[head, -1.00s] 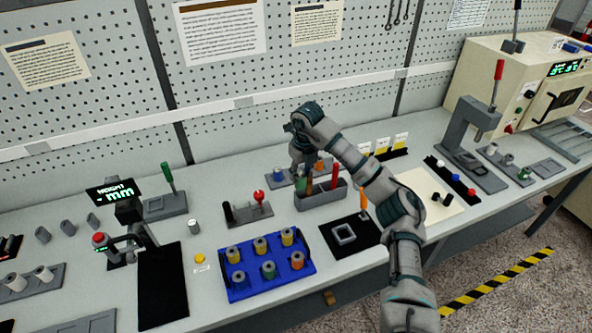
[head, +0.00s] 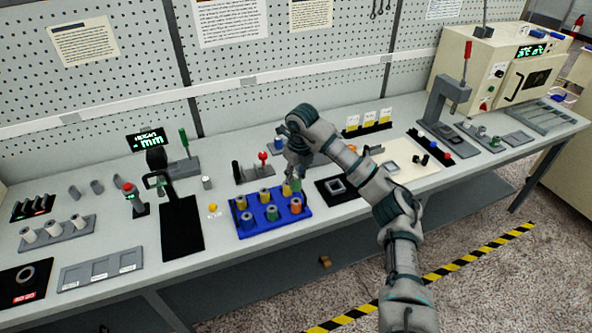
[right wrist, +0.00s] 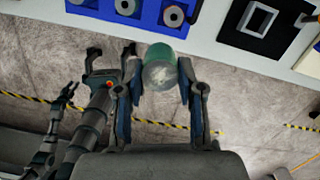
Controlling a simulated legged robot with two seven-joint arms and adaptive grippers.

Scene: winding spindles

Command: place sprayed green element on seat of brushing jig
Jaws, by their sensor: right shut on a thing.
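My right gripper (head: 295,176) is above the back right of the blue tray, pointing down. It is shut on the green element, a short cylinder with a pale top, which shows between its fingers in the right wrist view (right wrist: 160,68). In the head view the element is mostly hidden. A grey fixture with a red knob (head: 262,156) stands behind the tray; I cannot tell whether it is the brushing jig. A square grey frame (head: 338,186) sits on a black mat right of the tray. My left gripper (right wrist: 110,52) appears open and empty in the right wrist view.
The blue tray (head: 244,232) holds several yellow, green and orange spools close under the right gripper. A grey lever press (head: 448,100) stands on the right. The bench's front strip is clear.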

